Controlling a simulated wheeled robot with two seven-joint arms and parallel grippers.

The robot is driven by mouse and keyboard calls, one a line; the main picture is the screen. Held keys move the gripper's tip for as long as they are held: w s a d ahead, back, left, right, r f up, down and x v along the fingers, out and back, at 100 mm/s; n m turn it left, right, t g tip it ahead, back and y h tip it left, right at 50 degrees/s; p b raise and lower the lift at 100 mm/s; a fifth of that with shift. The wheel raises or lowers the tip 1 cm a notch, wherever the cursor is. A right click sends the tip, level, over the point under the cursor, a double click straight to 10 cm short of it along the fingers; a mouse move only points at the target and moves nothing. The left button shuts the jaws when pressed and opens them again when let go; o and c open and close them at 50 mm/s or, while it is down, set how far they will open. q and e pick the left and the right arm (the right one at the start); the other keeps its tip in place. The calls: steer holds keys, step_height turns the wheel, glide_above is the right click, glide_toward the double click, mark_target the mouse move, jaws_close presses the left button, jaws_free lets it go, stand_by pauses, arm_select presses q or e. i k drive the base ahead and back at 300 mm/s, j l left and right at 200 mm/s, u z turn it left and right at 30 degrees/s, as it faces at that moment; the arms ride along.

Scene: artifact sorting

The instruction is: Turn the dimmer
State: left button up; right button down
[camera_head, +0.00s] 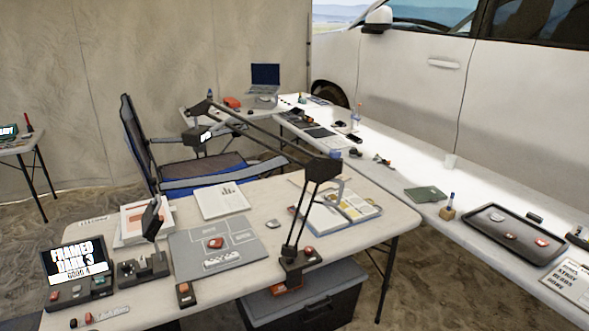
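No part labelled as a dimmer can be made out. A black control box (142,269) with a round knob-like part stands on the near table, right of a small screen (76,259) reading "FRAMED DARK 3 GOOD 4". A small dark device (185,294) with a red top lies near the table's front edge. A black jointed boom arm (322,170) is clamped to the table's front edge, with a red part at its base (291,262); it reaches to a dark head at the back left. I cannot tell which of these carries the dimmer. Neither of my grippers is in view.
The near table (262,272) also holds a grey mat (190,258) with a red-topped item, papers (221,201) and an open magazine (335,213). A folding chair (150,140) stands behind. A long table with a black tray (490,236) runs along a white vehicle.

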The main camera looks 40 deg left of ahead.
mark_target(124, 268)
steer(key=j+u, duration=0.2)
steer(key=u, duration=2.05)
